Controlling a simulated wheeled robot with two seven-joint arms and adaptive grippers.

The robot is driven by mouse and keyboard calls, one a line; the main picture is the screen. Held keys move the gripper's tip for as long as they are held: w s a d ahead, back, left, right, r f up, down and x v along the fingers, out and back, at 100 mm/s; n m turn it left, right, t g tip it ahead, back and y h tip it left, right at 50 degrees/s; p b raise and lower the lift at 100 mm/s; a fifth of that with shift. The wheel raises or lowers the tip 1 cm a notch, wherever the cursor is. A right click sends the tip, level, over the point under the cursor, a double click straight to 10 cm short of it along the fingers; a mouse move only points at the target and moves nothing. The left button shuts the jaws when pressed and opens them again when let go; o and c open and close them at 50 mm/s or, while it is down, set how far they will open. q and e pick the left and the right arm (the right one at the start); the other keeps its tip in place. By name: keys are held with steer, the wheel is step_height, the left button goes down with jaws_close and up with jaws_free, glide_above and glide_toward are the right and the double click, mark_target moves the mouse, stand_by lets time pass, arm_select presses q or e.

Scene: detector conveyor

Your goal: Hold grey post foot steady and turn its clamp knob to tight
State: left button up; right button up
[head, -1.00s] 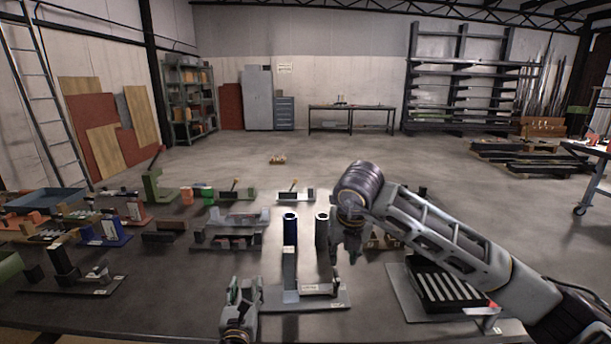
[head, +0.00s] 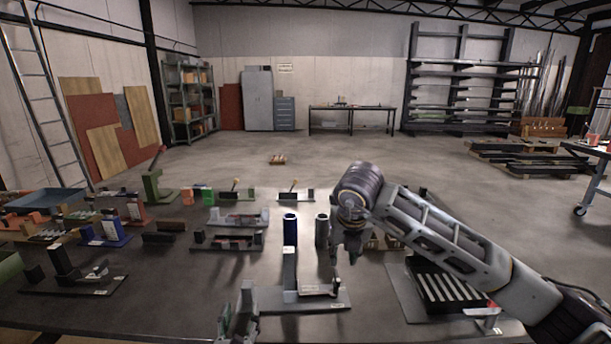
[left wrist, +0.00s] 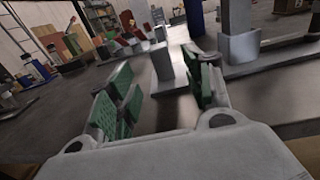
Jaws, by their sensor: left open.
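The grey post foot (head: 291,295) stands on a flat grey base plate (head: 325,306) at the table's near middle, with its post upright. In the left wrist view the foot (left wrist: 238,47) shows to the right, outside the right-hand finger. My left gripper (head: 238,312) is open and empty, left of the foot and apart from it. Its green pads also show in the left wrist view (left wrist: 165,100). My right gripper (head: 345,258) hangs above the plate's right end, its fingers seemingly apart and empty. A small dark part (head: 334,288) below it may be the clamp knob; its setting is unclear.
A dark blue cylinder (head: 290,229) and a grey cylinder (head: 321,229) stand behind the post. Other fixtures crowd the table's left. A slotted dark block (head: 447,287) lies at right, under my right arm. Bare table shows left of my left gripper (head: 170,300).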

arm_select(q)
steer(key=shift+s, duration=1.2)
steer(key=shift+r, duration=0.15)
step_height(320, 180, up, 9)
steer(key=p, duration=0.9)
steer(key=shift+r+p, duration=0.4)
steer(key=shift+p, duration=0.1)
